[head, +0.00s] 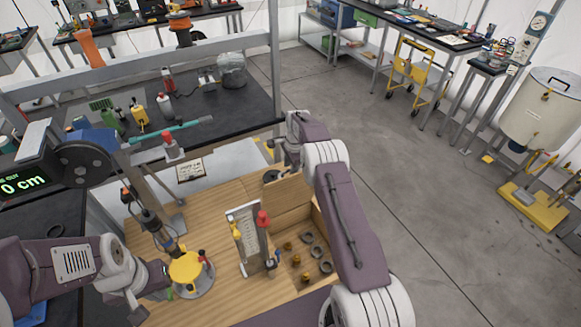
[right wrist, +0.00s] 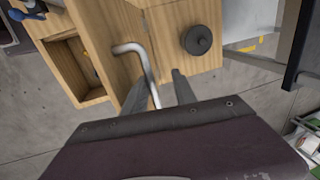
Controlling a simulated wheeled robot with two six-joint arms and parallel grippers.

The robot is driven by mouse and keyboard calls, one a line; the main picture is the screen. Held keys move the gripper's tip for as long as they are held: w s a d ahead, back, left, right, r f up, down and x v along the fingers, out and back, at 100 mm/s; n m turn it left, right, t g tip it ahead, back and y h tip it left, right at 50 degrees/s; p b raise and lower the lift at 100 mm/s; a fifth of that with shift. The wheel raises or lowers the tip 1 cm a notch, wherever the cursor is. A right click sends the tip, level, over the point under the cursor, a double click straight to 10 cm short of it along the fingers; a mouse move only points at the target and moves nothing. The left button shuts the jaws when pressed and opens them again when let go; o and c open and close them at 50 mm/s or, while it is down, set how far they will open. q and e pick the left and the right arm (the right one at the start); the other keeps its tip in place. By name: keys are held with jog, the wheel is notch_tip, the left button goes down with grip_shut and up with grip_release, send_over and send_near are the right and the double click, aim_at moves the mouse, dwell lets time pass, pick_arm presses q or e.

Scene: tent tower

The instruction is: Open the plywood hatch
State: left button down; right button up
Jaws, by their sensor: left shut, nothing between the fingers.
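The plywood hatch (head: 289,193) stands raised at the far end of a wooden compartment in the head view. The right wrist view shows this hatch (right wrist: 112,42) beside the opening, with a bent grey metal handle (right wrist: 143,60). My right gripper (right wrist: 160,88) is open at the handle's lower end. Its two fingers are apart, and whether they touch the handle is unclear. In the head view my right gripper (head: 290,155) is above the hatch, with its fingertips hard to make out. My left gripper (head: 167,289) is shut and empty beside a yellow round fixture (head: 187,268).
The compartment (head: 318,222) holds several grey rings and brass pieces. A dark round knob (right wrist: 198,40) sits on the plywood beside the hatch. An upright white panel (head: 243,232) with a red-topped post stands left of the compartment. Open floor (head: 400,170) lies to the right.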

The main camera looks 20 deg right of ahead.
notch_tip(320, 180, up, 9)
jog(key=s+b, duration=0.1)
jog(key=shift+s, duration=0.4)
jog(key=shift+d, duration=0.1)
